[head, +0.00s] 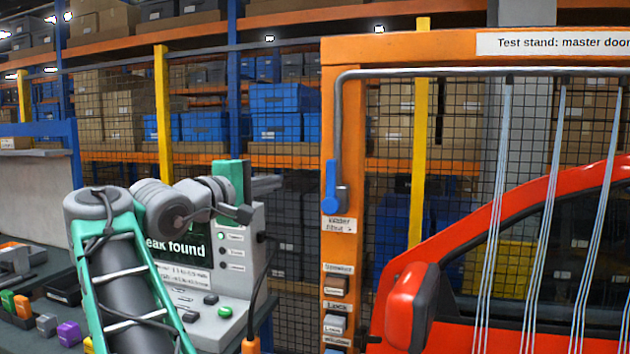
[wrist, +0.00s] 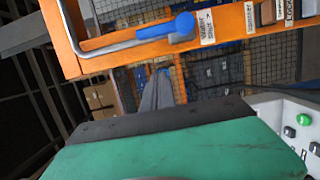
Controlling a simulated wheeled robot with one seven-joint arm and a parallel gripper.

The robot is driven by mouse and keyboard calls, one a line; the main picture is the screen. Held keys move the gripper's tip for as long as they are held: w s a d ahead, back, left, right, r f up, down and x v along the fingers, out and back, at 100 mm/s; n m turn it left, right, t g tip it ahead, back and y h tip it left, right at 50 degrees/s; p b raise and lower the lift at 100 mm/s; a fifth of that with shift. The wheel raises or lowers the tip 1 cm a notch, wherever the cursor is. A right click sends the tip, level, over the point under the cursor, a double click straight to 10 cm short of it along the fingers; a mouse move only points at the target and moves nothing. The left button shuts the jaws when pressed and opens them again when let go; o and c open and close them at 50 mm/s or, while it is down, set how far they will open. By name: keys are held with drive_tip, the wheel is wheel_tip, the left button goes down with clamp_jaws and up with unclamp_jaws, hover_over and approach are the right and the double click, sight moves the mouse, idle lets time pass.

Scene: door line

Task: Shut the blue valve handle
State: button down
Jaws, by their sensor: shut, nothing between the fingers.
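The blue valve handle (head: 331,187) is on the orange post (head: 340,120) of the test stand. The handle also shows in the wrist view (wrist: 165,30), near the top. Streams of water (head: 498,180) fall from the pipe's overhead run onto the red car door (head: 540,220). My gripper (head: 278,183) is left of the handle, apart from it and at about its height in the picture. Its grey fingers (wrist: 158,90) are together and empty.
A grey console (head: 225,270) with buttons and a screen stands behind my arm at left. Push buttons (head: 335,324) sit low on the post. A wire mesh fence (head: 290,200) and shelves with boxes are behind. The space between gripper and handle looks clear.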

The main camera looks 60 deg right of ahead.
sight(333, 186)
drive_tip(key=s+d+p, duration=0.1)
drive_tip(key=s+d, duration=0.3)
drive_tip(key=d, duration=0.6)
drive_tip(key=shift+s+d, duration=0.3)
drive_tip(key=shift+s, duration=0.05)
